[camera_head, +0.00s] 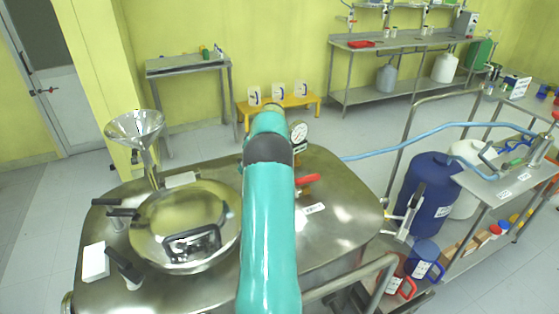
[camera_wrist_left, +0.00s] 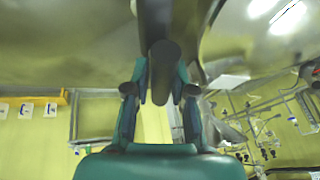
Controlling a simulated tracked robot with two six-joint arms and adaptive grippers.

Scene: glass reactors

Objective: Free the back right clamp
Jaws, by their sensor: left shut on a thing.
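The round metal lid (camera_head: 165,225) sits on the steel reactor top (camera_head: 345,215). Black-handled clamps (camera_head: 122,212) show at its left side, and another (camera_head: 125,268) at its front left. The lid's back right edge lies close to my teal arm, and I see no clamp there in the head view. In the left wrist view, my left gripper (camera_wrist_left: 161,90) has its two fingers closed on a dark, rounded clamp handle (camera_wrist_left: 164,58). My arm hides this gripper in the head view. I cannot tell whether the clamp is fastened. My right gripper is not in view.
A metal funnel (camera_head: 137,128) stands behind the lid. A pressure gauge (camera_head: 298,132) and a red-handled valve (camera_head: 308,178) stand just right of my arm. A white box (camera_head: 95,262) lies at the front left. The reactor top's right part is mostly clear.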

